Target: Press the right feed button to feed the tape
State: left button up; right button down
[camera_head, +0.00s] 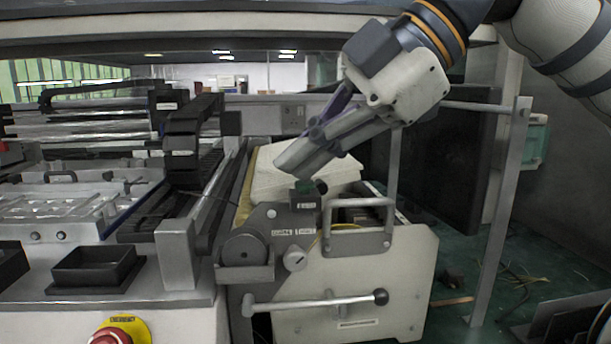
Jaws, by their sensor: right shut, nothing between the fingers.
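My right gripper (296,166) comes in from the upper right, shut and empty, its fingers pointing down and left. In this view a small gap seems to lie between tips and button; I cannot tell the exact distance in depth. The box sits on the grey and white tape feeder machine (395,270). My left gripper is not in view.
A metal handle (360,227) and a horizontal lever (315,303) are on the feeder's front. A black open tray (95,270) and a red emergency button (112,336) are at the lower left. A metal post (500,220) stands to the right.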

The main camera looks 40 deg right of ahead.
aim_at(305, 184)
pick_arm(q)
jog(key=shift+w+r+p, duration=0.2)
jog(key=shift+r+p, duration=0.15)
pick_arm(e)
jog(key=shift+r, duration=0.6)
pick_arm(q)
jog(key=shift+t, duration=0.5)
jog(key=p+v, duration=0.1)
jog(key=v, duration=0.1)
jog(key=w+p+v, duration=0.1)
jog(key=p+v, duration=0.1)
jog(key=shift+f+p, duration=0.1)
jog(key=shift+p, duration=0.2)
pick_arm(e)
notch_tip(305, 184, up, 6)
